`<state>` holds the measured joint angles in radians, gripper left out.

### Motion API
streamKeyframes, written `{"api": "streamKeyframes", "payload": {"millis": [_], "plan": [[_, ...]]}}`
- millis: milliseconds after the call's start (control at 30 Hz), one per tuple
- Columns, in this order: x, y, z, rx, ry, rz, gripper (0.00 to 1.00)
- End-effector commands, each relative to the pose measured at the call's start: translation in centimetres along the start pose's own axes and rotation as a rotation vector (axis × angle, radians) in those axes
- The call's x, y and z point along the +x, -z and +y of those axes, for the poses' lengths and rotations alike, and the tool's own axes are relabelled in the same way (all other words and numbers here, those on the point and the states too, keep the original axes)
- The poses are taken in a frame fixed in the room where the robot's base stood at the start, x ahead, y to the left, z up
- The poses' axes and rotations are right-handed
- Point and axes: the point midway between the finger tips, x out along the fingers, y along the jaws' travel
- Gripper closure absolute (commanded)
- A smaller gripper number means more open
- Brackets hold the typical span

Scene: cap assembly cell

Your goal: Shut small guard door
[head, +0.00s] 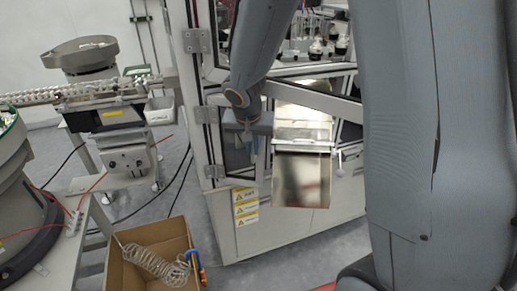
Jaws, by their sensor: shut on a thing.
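The small guard door (238,160) is a light metal frame with a clear panel, low on the front of the machine cell. It is hinged at its left side on the cell's post and stands partly open, with an opening showing to its right. My gripper (254,150) comes down from above and is shut at the door's free right side. The arm's wrist covers the upper part of the door, and I cannot make out exactly which part is between the fingers.
A shiny metal chute (302,178) sticks out right beside the door. A cardboard box (150,235) with a coiled hose stands on the floor at lower left. Bowl feeders (85,52) and a stand (75,225) are at left. My arm hides much of the right.

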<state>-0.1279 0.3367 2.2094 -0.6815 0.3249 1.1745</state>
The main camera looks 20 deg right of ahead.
Motion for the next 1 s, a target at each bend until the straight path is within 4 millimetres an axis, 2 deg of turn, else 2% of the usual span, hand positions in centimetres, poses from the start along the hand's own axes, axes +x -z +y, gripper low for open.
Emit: {"api": "streamKeyframes", "payload": {"millis": [100,367,400,500,833,1000], "plan": [[0.0,-0.1,-0.8,-0.018,0.007,0.0,1.0],[-0.1,-0.1,-0.9,-0.021,0.008,0.0,1.0],[-0.1,-0.1,-0.9,-0.021,0.008,0.0,0.87],[-0.1,-0.1,-0.9,-0.02,0.008,0.0,0.72],[-0.1,-0.1,-0.8,-0.017,0.007,0.0,0.72],[-1.3,0.0,-0.8,-0.016,0.008,0.002,0.72]]}}
